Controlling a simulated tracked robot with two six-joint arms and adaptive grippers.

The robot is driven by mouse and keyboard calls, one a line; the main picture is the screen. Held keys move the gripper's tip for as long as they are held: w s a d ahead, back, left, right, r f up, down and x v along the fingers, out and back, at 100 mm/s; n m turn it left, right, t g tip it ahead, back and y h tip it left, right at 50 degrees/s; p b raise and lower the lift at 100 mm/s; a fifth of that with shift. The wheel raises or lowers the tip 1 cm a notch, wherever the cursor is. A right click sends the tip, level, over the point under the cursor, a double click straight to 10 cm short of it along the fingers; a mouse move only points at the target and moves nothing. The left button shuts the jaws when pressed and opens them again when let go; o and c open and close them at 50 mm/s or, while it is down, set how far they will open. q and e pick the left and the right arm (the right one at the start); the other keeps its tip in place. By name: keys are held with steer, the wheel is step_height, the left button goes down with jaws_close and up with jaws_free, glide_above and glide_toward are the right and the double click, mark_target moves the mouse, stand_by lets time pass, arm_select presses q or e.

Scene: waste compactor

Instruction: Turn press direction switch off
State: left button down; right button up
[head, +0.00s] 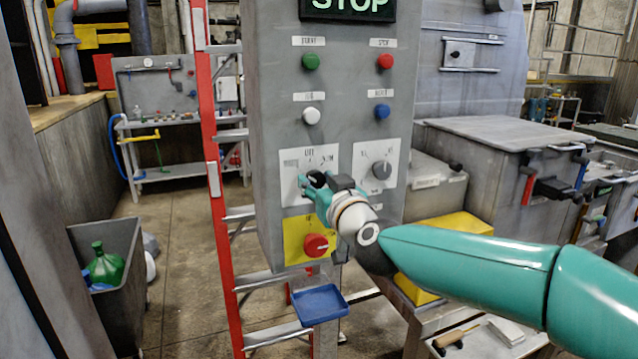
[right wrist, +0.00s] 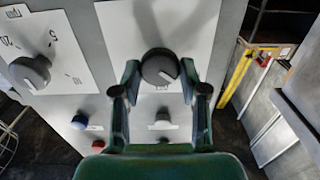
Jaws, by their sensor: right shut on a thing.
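The grey control box carries a white plate (head: 325,155) with a dark rotary knob on it, which I take as the press direction switch. My right gripper (head: 316,181) covers most of this knob in the head view. In the right wrist view the round dark knob (right wrist: 160,68) sits between the two fingertips of my right gripper (right wrist: 160,80), which is shut on it. My left gripper is not in view.
A second grey knob (head: 382,170) is close on the right. Green (head: 311,62), red (head: 385,62), white (head: 312,116) and blue (head: 382,112) buttons are above. A red knob (head: 315,245) on a yellow plate is just below. A red ladder (head: 209,150) stands left.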

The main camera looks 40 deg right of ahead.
steer(key=shift+m, duration=0.4)
steer(key=m+b, duration=0.1)
steer(key=m, duration=0.2)
steer(key=shift+f+m+b, duration=0.1)
steer(key=shift+m+b, duration=0.2)
steer(key=shift+m, duration=0.1)
steer(key=m+b, duration=0.1)
steer(key=m, duration=0.4)
steer(key=shift+d, duration=0.1)
steer(key=o, duration=1.1)
steer(key=shift+d, duration=0.1)
